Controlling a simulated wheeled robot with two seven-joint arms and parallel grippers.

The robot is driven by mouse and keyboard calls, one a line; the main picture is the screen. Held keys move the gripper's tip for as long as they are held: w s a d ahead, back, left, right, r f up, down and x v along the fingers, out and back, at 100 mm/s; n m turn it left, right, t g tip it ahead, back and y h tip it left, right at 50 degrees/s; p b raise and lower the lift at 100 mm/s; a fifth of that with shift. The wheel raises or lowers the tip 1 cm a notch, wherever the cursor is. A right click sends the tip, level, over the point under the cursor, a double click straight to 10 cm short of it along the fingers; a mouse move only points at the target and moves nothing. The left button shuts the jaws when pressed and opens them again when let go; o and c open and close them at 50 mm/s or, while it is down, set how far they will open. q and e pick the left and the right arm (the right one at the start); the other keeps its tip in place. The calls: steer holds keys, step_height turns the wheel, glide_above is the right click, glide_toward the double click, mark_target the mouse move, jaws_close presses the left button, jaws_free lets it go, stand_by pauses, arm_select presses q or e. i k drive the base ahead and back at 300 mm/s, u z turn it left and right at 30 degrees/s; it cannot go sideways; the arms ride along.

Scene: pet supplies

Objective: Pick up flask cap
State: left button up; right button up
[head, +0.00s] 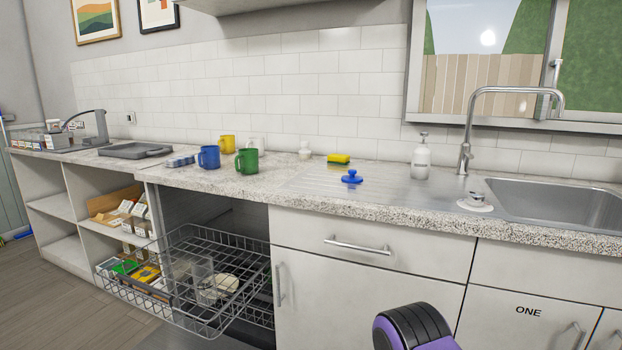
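No object is plainly a flask cap. A small blue lid-like piece with a knob (351,178) sits on the ribbed steel drainboard (310,182). A small white rounded piece (305,151) stands behind it to the left, near the tiled wall. A white and grey round piece (475,201) lies at the left edge of the sink. I cannot tell which of these, if any, is the cap. Neither gripper shows in the head view.
Blue (209,157), green (247,161) and yellow (227,145) mugs stand left on the counter. A yellow sponge (339,158), white soap dispenser (421,160) and tap (466,150) are further right. A wire basket (190,243) is pulled out below, holding glassware.

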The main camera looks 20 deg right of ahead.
mark_target(351, 178)
steer(key=u, duration=0.05)
steer(key=i, duration=0.85)
steer(key=z, duration=1.85)
